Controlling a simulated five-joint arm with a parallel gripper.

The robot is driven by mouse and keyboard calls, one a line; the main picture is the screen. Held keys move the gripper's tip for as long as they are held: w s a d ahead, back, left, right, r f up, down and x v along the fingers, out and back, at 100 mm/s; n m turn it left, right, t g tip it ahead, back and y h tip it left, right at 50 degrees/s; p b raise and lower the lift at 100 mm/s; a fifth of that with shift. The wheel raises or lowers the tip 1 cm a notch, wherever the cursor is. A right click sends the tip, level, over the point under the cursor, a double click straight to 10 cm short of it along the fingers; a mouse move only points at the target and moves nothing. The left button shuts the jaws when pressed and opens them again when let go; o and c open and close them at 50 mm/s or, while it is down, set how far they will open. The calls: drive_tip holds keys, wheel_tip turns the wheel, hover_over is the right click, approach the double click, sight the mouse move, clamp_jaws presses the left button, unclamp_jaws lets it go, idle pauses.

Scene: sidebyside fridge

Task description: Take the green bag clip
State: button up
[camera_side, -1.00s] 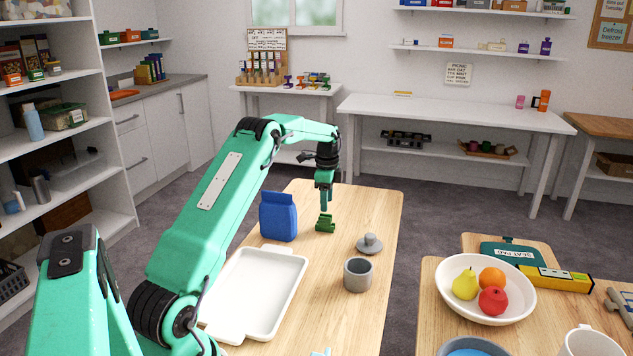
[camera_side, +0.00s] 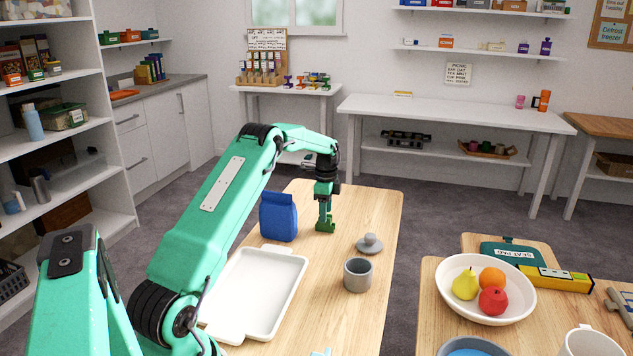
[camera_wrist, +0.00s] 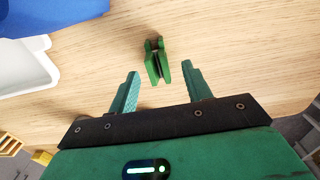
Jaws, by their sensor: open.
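The green bag clip (camera_side: 325,227) stands on the wooden table, to the right of a blue bag (camera_side: 278,217). In the wrist view the clip (camera_wrist: 156,60) lies just ahead of my fingertips, roughly centred between them. My gripper (camera_wrist: 160,77) is open and empty, with one finger to each side of the clip's line. In the side view my gripper (camera_side: 325,212) points down right above the clip and hides part of it. I cannot tell whether a finger touches the clip.
A white tray (camera_side: 285,262) lies in front of the blue bag. A grey cup (camera_side: 357,275) and a grey lid with a knob (camera_side: 369,244) stand to the right of the tray. The table behind the clip is clear.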

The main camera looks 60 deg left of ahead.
drive_tip(key=shift+d+f, duration=0.1)
drive_tip(key=shift+f, duration=2.1)
drive_tip(key=c, duration=1)
drive_tip(key=shift+r, duration=0.2)
drive_tip(key=shift+c, duration=0.2)
drive_tip(key=shift+r, duration=0.6)
drive_tip(key=r, duration=0.3)
drive_tip(key=shift+d, duration=0.35)
drive_tip(key=w+d+r, duration=0.1)
drive_tip(key=d+r, duration=0.5)
drive_tip(key=d, duration=0.5)
drive_tip(key=shift+r, duration=0.25)
